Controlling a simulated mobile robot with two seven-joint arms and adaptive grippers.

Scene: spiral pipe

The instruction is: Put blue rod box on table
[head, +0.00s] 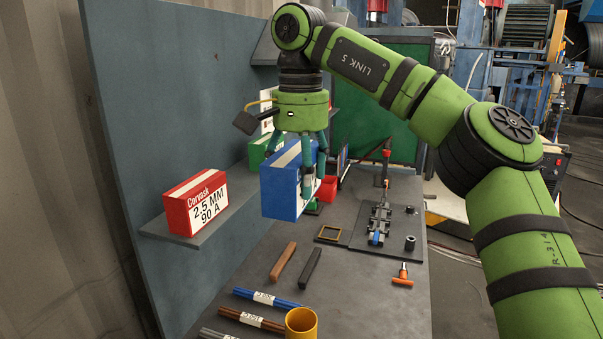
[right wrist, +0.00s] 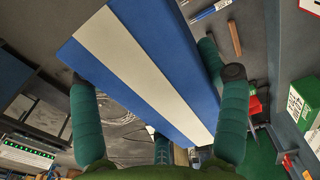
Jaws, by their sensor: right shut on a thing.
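The blue rod box (head: 282,187) has a white stripe along its top. My right gripper (head: 300,160) is shut on it from above and holds it upright, in front of the shelf edge and over the table (head: 345,285). Whether its bottom is clear of everything is hard to tell. In the right wrist view the blue box (right wrist: 190,75) fills the middle, with green fingers (right wrist: 165,105) on both sides of it. My left gripper is not in view.
A red box (head: 195,203) and a green box (head: 258,150) stand on the wall shelf (head: 215,230). The table holds colored rods (head: 265,298), a yellow cup (head: 301,323), two bars (head: 284,262), a clamp fixture (head: 378,222) and an orange-handled tool (head: 402,277). Bare tabletop lies at the front right.

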